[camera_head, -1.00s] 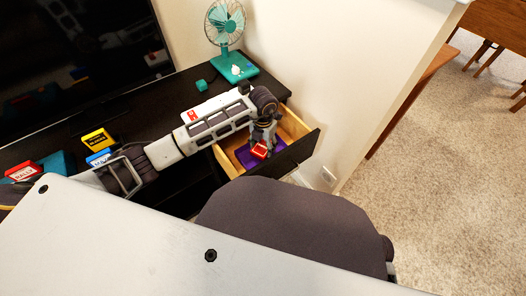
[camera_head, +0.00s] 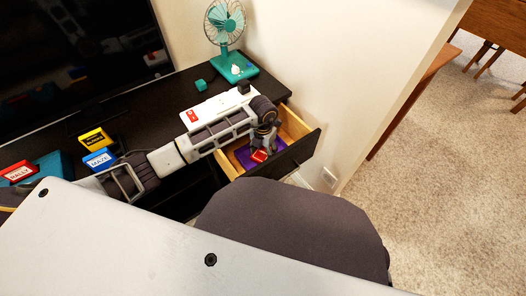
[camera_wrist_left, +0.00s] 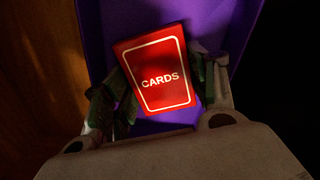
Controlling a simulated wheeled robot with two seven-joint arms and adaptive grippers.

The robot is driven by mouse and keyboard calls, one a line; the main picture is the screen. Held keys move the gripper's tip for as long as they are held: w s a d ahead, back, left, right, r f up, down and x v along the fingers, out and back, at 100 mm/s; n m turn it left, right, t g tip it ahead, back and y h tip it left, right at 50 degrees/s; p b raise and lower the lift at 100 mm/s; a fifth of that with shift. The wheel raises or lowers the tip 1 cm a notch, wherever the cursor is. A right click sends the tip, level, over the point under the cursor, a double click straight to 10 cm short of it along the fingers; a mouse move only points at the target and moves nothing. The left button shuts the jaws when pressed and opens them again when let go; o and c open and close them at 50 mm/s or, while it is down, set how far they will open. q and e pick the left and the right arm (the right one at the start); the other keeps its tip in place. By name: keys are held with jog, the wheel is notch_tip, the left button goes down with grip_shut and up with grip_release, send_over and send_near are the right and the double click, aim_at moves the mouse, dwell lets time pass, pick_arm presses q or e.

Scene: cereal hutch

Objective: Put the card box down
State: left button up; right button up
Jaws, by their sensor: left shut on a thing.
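The red card box (camera_wrist_left: 158,75), marked "CARDS", is between the fingers of my left gripper (camera_wrist_left: 158,88) in the left wrist view. The gripper is shut on it. In the head view the card box (camera_head: 259,156) shows small and red below my left gripper (camera_head: 262,148), inside the open drawer (camera_head: 291,124). A purple tray or lining (camera_head: 243,157) lies in the drawer under the box; its purple surface also fills the background in the wrist view (camera_wrist_left: 110,20). I cannot tell whether the box touches it. My right gripper is not in view.
The drawer front (camera_head: 297,153) stands out from the black cabinet (camera_head: 150,110).

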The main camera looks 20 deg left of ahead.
aim_at(263, 152)
pick_arm(q)
jog(key=shift+f, duration=0.15)
jog(key=o, duration=1)
jog(key=shift+o, duration=0.2)
jog(key=shift+r, duration=0.7)
notch_tip(263, 152, up, 11)
jog(key=p, duration=0.3)
jog(key=shift+p, duration=0.4)
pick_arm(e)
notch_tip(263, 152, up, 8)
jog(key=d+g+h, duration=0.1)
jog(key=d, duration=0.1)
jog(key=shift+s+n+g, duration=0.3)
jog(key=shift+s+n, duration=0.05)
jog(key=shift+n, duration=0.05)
